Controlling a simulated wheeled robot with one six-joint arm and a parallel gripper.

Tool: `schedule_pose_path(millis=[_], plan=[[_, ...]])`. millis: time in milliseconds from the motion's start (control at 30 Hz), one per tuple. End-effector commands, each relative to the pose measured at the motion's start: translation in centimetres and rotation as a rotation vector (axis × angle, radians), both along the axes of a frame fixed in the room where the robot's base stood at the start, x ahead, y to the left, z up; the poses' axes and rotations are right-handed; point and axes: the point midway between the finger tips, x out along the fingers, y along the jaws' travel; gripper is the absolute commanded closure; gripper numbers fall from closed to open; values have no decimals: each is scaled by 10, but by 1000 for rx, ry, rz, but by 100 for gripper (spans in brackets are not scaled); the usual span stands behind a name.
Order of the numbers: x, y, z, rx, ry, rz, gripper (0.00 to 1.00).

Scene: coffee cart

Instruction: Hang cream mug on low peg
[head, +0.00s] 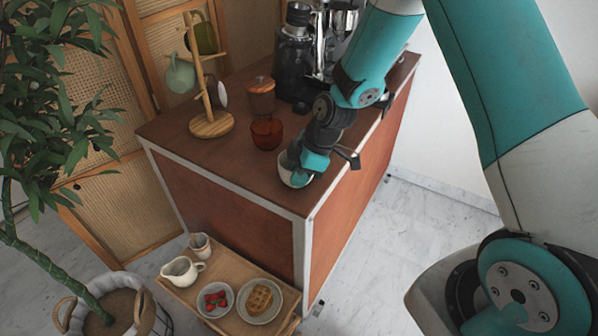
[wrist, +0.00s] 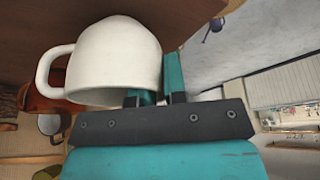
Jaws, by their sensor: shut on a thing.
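The cream mug (head: 289,174) is at the front right part of the cart top. My gripper (head: 305,160) is shut on its rim, one finger inside and one outside. In the wrist view the mug (wrist: 105,62) has its handle to the left, clear of the fingers (wrist: 160,85). I cannot tell whether the mug touches the cart top. The wooden mug tree (head: 204,80) stands at the back left of the cart. A pale green mug (head: 180,75) and a dark olive mug (head: 206,38) hang on it. Another mug (head: 221,94) shows low on its right side.
A dark coffee machine (head: 293,60) is behind. A lower shelf (head: 225,327) holds a jug (head: 181,271) and dishes. The cart's front left top is clear.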

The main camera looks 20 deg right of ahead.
Motion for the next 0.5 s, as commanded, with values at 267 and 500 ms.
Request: schedule_pose_path(millis=[267, 500], plan=[[1, 0, -2, 0, -2, 0, 100], [0, 0, -3, 0, 0, 0, 62]])
